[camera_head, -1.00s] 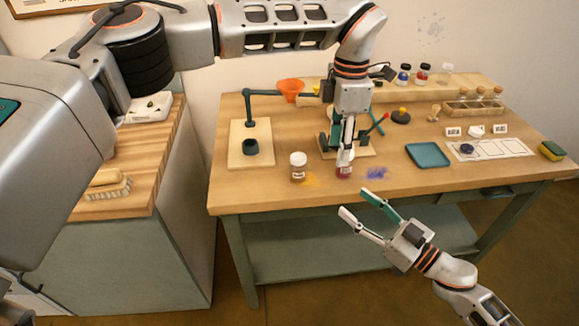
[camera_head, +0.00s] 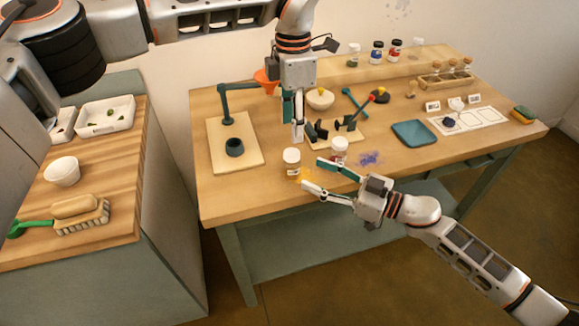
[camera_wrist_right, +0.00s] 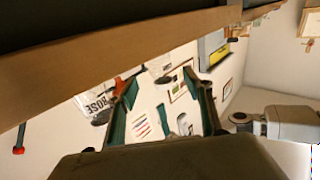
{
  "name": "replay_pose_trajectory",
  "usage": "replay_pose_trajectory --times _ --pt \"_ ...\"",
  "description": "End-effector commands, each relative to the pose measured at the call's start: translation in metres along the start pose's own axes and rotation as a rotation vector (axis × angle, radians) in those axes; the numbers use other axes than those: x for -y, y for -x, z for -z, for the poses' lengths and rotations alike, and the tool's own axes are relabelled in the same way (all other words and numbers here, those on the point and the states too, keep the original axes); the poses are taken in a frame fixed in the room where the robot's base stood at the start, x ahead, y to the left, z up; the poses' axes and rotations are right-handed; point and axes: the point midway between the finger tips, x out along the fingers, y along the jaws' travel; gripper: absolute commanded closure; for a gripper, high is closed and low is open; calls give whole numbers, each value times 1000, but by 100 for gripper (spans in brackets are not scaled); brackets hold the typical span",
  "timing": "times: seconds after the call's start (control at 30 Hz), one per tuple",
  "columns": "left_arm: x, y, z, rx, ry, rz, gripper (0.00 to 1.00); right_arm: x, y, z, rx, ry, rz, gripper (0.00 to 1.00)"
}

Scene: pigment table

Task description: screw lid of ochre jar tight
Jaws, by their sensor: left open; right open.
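The ochre jar (camera_head: 291,163) stands upright near the table's front edge, with a white lid (camera_head: 292,155) on top and yellow powder beside it. I cannot tell how tightly the lid sits. My left gripper (camera_head: 293,131) is open and empty, pointing down just above and behind this jar in the picture. My right gripper (camera_head: 312,174) is open and empty at the table's front edge, to the right of the ochre jar. Its teal fingers show spread apart in the right wrist view (camera_wrist_right: 160,82), with only wall and posters beyond them.
A white-lidded jar with red contents (camera_head: 338,151) stands close right of the ochre jar, near my right fingers. Behind are a dark clamp fixture (camera_head: 316,131), a bowl (camera_head: 320,99) and an orange funnel (camera_head: 266,80). A teal tray (camera_head: 414,134) lies right.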

Motion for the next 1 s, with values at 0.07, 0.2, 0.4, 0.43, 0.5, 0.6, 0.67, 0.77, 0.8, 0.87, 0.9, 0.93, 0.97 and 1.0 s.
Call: replay_pose_trajectory --times 0.07,0.2,0.4,0.43,0.5,0.6,0.67,0.77,0.8,0.87,0.9,0.93,0.97,1.0 --pt "0 0 0 0 0 0 59 0 0 0 -1 0 0 49" --pt "0 0 0 0 0 0 59 0 -8 1 -2 -1 0 49" --pt "0 0 0 0 0 0 59 0 -35 1 -3 0 0 49" --pt "0 0 0 0 0 0 59 0 -39 1 -3 -1 0 49" --pt "0 0 0 0 0 0 59 0 -50 1 -3 1 0 49" --pt "0 0 0 0 0 0 59 0 -62 1 -3 -1 0 49" --pt "0 0 0 0 0 0 59 0 -68 1 -2 -1 0 49" --pt "0 0 0 0 0 0 59 0 -75 0 -2 -1 0 49" --pt "0 0 0 0 0 0 59 1 -76 0 -2 -1 0 49" --pt "0 0 0 0 0 0 59 0 -78 0 -1 -1 0 49" --pt "0 0 0 0 0 0 59 0 -78 0 -1 -1 0 49" --pt "0 0 0 0 0 0 59 0 -79 0 -1 -1 0 49" --pt "0 0 0 0 0 0 59 0 -79 0 0 -1 0 49" --pt "0 0 0 0 0 0 59 0 -78 0 0 -1 0 49"
